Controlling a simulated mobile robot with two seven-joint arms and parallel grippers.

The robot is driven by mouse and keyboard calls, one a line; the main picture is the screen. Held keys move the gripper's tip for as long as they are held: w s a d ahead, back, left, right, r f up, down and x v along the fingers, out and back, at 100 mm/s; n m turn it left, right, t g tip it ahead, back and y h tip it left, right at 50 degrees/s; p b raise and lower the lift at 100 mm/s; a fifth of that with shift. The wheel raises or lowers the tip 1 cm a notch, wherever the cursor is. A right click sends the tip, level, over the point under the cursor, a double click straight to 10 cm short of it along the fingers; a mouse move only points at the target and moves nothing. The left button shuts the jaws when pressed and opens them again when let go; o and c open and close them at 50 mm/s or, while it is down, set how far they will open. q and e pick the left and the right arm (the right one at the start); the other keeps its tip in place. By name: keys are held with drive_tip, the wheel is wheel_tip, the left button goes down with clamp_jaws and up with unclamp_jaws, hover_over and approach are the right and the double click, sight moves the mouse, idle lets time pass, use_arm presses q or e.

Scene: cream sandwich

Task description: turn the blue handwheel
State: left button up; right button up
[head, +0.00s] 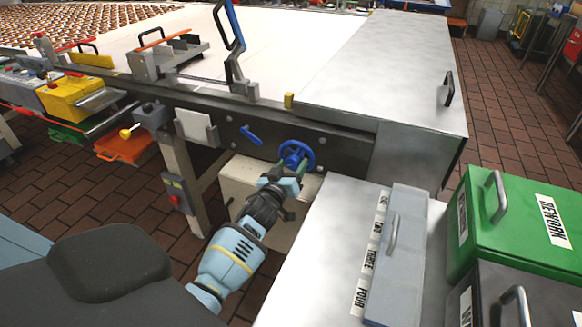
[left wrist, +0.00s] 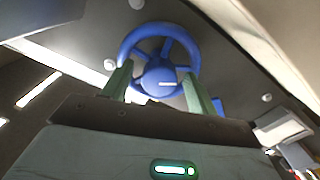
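The blue handwheel (head: 296,155) is mounted on the dark side rail of the conveyor, near its right end. It also shows in the left wrist view (left wrist: 160,72), with its round hub in the middle and its rim above. My left gripper (head: 290,170) is right in front of the wheel. In the left wrist view its two green fingers (left wrist: 158,85) stand apart, one on each side of the hub, over the lower part of the wheel. I see no clear contact with the hub, and the fingertips' depth is hard to tell. My right gripper is not in view.
A small blue lever (head: 251,135) sits left of the wheel. A beige box (head: 250,185) is below it. A metal counter (head: 325,240) with a labelled grey lid (head: 403,255) and a green REWORK bin (head: 510,225) stand close on the right. Brick floor (head: 125,200) is open at left.

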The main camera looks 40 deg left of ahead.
use_arm(q)
drive_tip(key=c, duration=0.9)
drive_tip(key=shift+m, duration=0.3)
